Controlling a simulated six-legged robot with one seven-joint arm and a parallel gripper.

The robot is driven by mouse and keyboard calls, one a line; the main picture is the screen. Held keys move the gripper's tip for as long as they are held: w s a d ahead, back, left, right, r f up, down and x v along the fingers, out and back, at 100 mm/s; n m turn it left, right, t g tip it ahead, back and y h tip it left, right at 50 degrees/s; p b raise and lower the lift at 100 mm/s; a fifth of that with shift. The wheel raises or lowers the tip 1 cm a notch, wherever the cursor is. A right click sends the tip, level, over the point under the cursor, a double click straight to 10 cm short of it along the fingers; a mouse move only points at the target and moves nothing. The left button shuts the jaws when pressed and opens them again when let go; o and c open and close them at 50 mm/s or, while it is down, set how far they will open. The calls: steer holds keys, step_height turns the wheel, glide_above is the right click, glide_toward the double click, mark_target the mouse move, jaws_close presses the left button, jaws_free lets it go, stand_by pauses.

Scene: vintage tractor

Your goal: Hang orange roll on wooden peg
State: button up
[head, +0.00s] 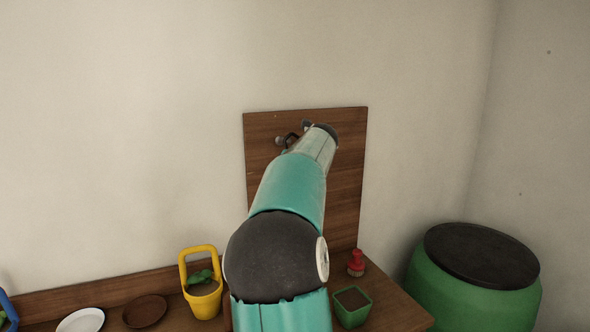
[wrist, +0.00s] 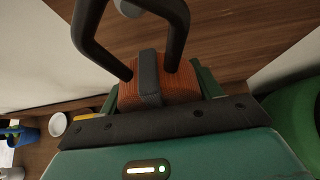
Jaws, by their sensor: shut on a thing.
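The orange roll (wrist: 128,95), ribbed with a dark grey band around its middle, is between the green fingers of my gripper (wrist: 160,88) in the wrist view. My gripper is shut on it. A black loop handle (wrist: 96,48) rises from the roll towards the board. A pale rounded knob (wrist: 129,8), seemingly a peg end, shows between the handle's sides; I cannot tell whether the handle is around it. In the head view, a peg knob (head: 279,141) and part of the black handle (head: 290,138) show beside my arm's end. My arm hides the roll there.
The upright wooden board (head: 345,190) stands against the wall behind the bench. Below are a yellow basket (head: 204,305), a brown plate (head: 145,311), a white plate (head: 80,321), a green pot (head: 351,318) and a red brush (head: 356,266). A green barrel (head: 470,302) stands at right.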

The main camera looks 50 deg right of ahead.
steer(key=shift+w+d+f, duration=0.25)
steer(key=shift+w+d, duration=0.2)
steer(key=shift+w, duration=0.35)
steer(key=shift+w+d+f, duration=0.2)
steer(key=shift+w+d, duration=0.3)
steer(key=shift+w, duration=0.3)
steer(key=shift+w+d+f, duration=0.25)
steer(key=shift+w+d, duration=0.2)
steer(key=shift+w, duration=0.35)
steer(key=o, duration=1.2)
steer(key=shift+c, duration=0.2)
steer(key=v, duration=1.3)
steer(key=shift+s+r, duration=0.25)
steer(key=shift+s, duration=0.05)
steer(key=shift+a, duration=0.15)
